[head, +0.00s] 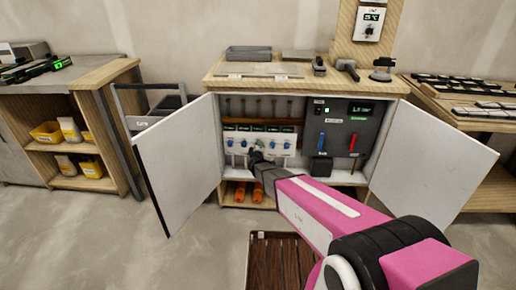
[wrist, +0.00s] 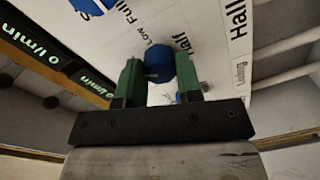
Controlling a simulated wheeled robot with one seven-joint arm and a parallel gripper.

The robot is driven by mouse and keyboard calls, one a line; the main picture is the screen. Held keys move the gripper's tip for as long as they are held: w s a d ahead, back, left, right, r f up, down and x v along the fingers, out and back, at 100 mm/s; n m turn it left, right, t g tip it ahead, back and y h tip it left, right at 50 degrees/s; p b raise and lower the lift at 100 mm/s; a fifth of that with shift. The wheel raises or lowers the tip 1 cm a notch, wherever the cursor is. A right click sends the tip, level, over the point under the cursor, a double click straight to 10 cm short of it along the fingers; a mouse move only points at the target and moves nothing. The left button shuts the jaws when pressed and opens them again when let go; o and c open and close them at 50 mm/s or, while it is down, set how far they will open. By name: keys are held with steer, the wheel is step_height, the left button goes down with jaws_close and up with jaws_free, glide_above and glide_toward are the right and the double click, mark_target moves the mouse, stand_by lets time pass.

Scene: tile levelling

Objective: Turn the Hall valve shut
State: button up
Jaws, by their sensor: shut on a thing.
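My gripper (wrist: 159,75) has its two green fingers shut on a blue valve knob (wrist: 159,62), one finger on each side. The white plate (wrist: 215,35) around the knob carries the words Low, Half and Full, and a large Hall label (wrist: 238,18) stands to the right of the knob. In the head view, my gripper (head: 256,157) is inside the open cabinet, at the lower front of the row of blue knobs (head: 232,143). My gripper partly hides the middle of that row. The knob's exact setting cannot be told.
Green displays (wrist: 40,40) in the wrist view read 0 l/min. Another blue knob (wrist: 88,6) is at the top left. The cabinet's left door (head: 180,165) and right door (head: 430,170) stand open. A dark panel (head: 345,130) with blue and red handles is to the right.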

steer(key=n, duration=0.5)
steer(key=shift+s+f+n, duration=0.1)
steer(key=shift+n, duration=0.2)
stand_by(0.5)
steer(key=o, duration=0.9)
steer(key=shift+o, duration=0.2)
steer(key=s, duration=1)
steer(key=shift+s+a+r, duration=0.2)
steer(key=shift+s+r, duration=0.05)
steer(key=shift+s, duration=0.1)
steer(key=shift+d, duration=0.1)
